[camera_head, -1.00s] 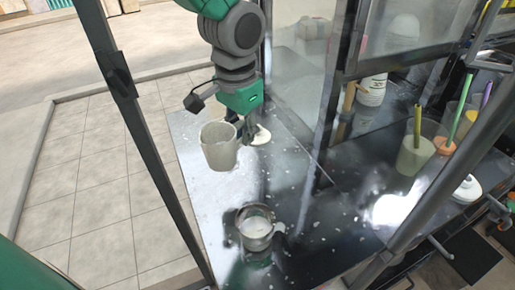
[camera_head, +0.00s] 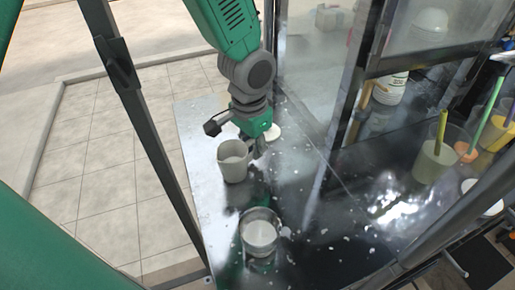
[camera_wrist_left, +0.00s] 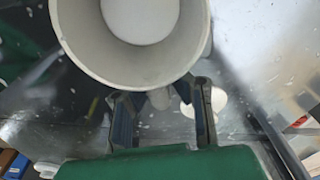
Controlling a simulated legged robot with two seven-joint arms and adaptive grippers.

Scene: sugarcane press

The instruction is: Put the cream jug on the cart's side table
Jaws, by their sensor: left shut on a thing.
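The cream jug (camera_head: 234,168) is an upright, pale, open-topped vessel with whitish contents. My right gripper is not in view.
A clear cup with white contents (camera_head: 259,234) stands in front of the jug. A white round piece (camera_head: 273,132) lies behind the gripper. Cups with coloured sticks, including a pale green one (camera_head: 438,160), stand at right. A dark post (camera_head: 135,90) rises at left.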

